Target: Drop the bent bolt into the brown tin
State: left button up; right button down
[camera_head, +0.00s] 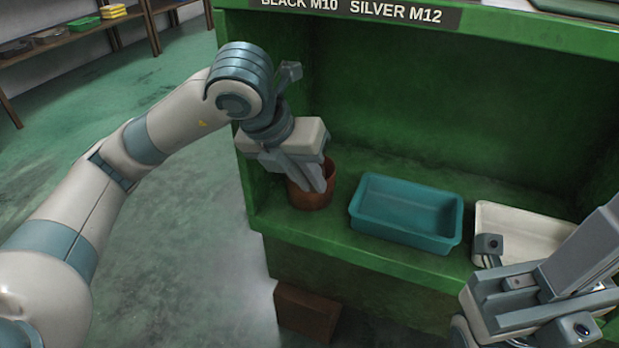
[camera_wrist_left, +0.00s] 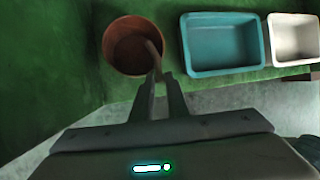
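The brown tin (camera_head: 310,196) is a round, open pot at the left end of the green shelf, and it also shows in the left wrist view (camera_wrist_left: 110,48). My left gripper (camera_head: 322,186) points down at the tin, its fingers overlapping the tin's opening in the head view. In the left wrist view its narrow fingers (camera_wrist_left: 163,74) are close together at the rim's near side. A thin tan rod, seemingly the bent bolt (camera_wrist_left: 153,49), sticks out from between the fingertips over the tin's opening. The head view hides it. My right gripper (camera_head: 540,300) is at the lower right; its fingertips are not clear.
A teal tray (camera_head: 405,238) stands right of the tin, and a cream tray (camera_head: 510,212) beyond it, partly behind my right arm. The green shelf (camera_head: 355,258) has a side wall close left of the tin. A brown box (camera_head: 305,312) sits below the shelf.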

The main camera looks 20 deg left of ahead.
pick_arm(q)
jog(key=o, duration=0.4)
jog(key=shift+o, duration=0.2)
jog(key=shift+r, duration=0.1)
